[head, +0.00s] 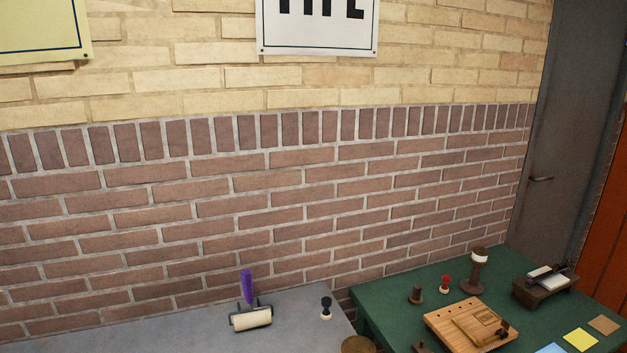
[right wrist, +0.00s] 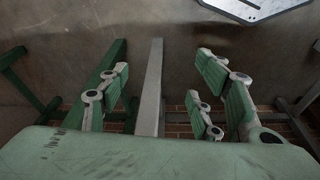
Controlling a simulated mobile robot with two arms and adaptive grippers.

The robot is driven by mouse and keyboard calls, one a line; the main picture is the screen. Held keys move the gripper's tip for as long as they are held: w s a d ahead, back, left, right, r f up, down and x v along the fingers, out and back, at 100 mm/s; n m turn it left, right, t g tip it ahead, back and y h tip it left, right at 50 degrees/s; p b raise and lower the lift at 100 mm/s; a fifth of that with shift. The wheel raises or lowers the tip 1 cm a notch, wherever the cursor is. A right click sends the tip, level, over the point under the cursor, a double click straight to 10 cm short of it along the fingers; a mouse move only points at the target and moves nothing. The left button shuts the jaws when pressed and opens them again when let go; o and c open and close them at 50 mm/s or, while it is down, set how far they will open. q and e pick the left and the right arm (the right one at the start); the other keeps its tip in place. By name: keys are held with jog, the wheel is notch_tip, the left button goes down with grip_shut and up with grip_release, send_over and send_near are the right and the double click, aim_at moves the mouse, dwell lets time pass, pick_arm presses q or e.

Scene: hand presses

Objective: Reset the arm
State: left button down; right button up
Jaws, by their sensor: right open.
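My right gripper (right wrist: 160,88) shows in the right wrist view. Its green-padded, pale-jointed fingers stand well apart on the left and right, with nothing between them. Behind them are table legs, a grey bar, a plain floor and a strip of brick. Neither of my arms shows in the head view, and my left gripper is in no view.
In the head view a grey table (head: 190,335) holds a purple-handled roller (head: 248,300) and a black stamp (head: 326,307). A green table (head: 400,300) at right holds a wooden board (head: 470,322), stamps and a small press (head: 545,285). A brick wall stands behind.

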jog(key=s+d+f+g, duration=0.1)
jog(key=s+d+f, duration=0.2)
jog(key=s+f, duration=1.5)
notch_tip(320, 180, down, 3)
jog(key=shift+s+d+g+b, duration=0.2)
jog(key=shift+g+b, duration=0.1)
jog(key=shift+b, duration=0.15)
